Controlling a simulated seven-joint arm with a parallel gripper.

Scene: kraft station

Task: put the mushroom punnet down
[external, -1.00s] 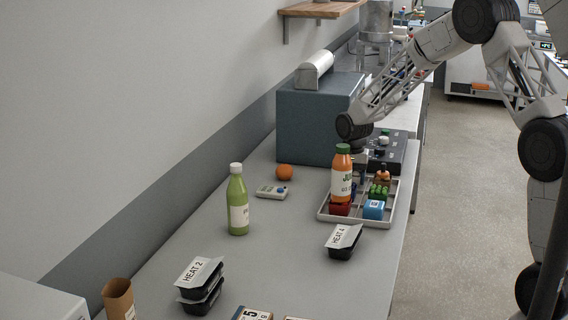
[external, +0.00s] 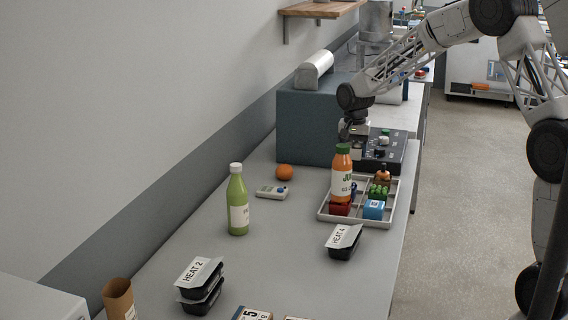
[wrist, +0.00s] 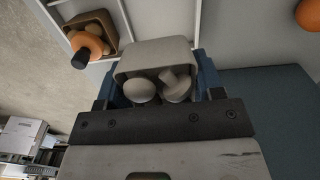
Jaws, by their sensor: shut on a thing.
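In the wrist view, the mushroom punnet (wrist: 154,54) is a pale grey-beige box with whitish mushrooms (wrist: 160,87) showing at its near side. My gripper (wrist: 157,78) is shut on it, with a blue finger at each side. In the external view, my gripper (external: 355,130) is beyond the juice bottle, between the blue-grey box and the dark panel. The punnet is hard to make out there. A pale divided tray (external: 325,217) stands on the counter nearer the camera; its white dividers show at the top left of the wrist view. What lies directly under the punnet is hidden.
The orange-juice bottle (external: 342,180), red block (external: 340,209) and blue block (external: 373,210) are at the tray. A blue-grey box (external: 305,125) and dark panel (external: 385,150) stand behind.

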